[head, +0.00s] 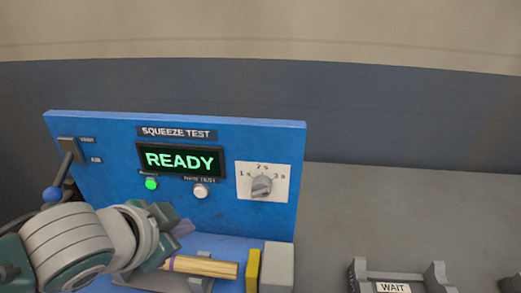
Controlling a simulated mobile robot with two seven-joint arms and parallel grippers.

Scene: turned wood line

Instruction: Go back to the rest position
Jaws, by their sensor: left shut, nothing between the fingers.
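My left gripper (174,231) is at the lower left in the head view, in front of the blue squeeze test machine (105,150). It is shut with nothing held, and my own wrist partly hides it. A turned wood piece (210,267) with a purple band lies level on the machine's bed, just below and right of the gripper. Its left end is hidden behind my gripper. A yellow pad (253,270) and a grey block (278,268) stand at its right end. My right gripper is not in view.
The machine's screen (180,160) reads READY, with a lit green lamp (151,184), a white button (201,191) and a dial (262,186). A blue-knobbed lever (52,194) is close to my left arm. A grey cradle marked WAIT (393,287) is lower right. The grey surface between is clear.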

